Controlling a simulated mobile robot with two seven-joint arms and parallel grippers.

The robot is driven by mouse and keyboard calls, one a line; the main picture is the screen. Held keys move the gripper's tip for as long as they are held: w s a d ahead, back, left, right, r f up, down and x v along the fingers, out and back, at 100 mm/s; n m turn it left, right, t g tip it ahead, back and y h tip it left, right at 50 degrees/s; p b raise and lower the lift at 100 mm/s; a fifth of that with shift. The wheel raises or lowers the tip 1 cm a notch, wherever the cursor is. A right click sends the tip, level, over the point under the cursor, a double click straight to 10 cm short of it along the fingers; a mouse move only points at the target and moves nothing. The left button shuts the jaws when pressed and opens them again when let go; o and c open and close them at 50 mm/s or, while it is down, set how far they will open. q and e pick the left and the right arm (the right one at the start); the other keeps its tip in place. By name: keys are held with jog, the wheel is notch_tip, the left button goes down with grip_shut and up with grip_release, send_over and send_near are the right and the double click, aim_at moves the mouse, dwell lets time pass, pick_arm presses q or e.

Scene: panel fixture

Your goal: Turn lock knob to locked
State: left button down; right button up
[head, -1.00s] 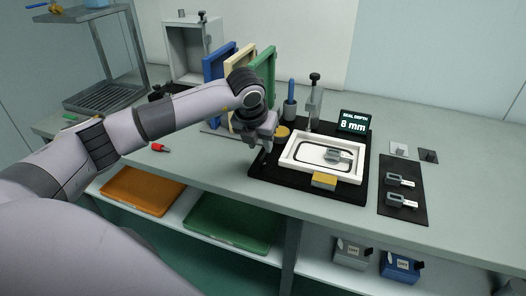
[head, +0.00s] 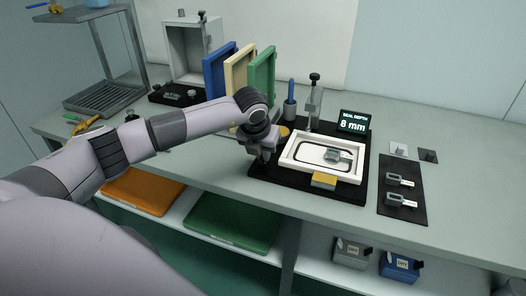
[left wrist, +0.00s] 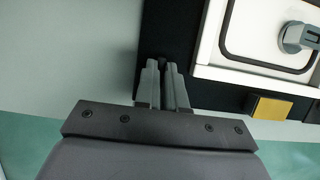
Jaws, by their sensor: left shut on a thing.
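My left gripper (head: 264,158) points down at the left edge of the black base plate (head: 340,192). The white frame panel (head: 302,170) with a dark seal loop lies on the plate, just right of the gripper. A grey key-like piece (head: 338,156) rests inside the frame. My right gripper is not in view.
A yellow block (head: 324,181) sits at the frame's front edge. A display (head: 354,122) reads "SEAL DEPTH 8 mm". A blue-handled tool (head: 290,108) and upright coloured panels (head: 262,78) stand behind the gripper. A dark mat (head: 404,212) with grey pieces lies to the right.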

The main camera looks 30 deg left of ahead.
pick_arm(q)
jog(key=shift+a+m, duration=0.1)
jog(key=shift+m, duration=0.2)
jog(key=shift+f+m+h+b, duration=0.1)
jog(key=shift+m+h+b, duration=0.4)
jog(key=shift+m+b, duration=0.35)
jog(key=m+h+b, duration=0.1)
jog(key=m, duration=0.2)
jog(key=shift+m+h, duration=0.4)
jog(key=shift+m, duration=0.35)
jog(key=m+g+h+b, duration=0.1)
jog(key=m, duration=0.3)
jog(key=shift+w+m, duration=0.1)
jog(key=shift+m, duration=0.2)
jog(key=m+g+h+b, duration=0.1)
jog(key=m, duration=0.3)
jog(key=shift+a+m+g+h+b, duration=0.1)
jog(key=shift+m+g+h+b, duration=0.3)
jog(key=shift+m, duration=0.8)
jog(key=shift+r, duration=0.2)
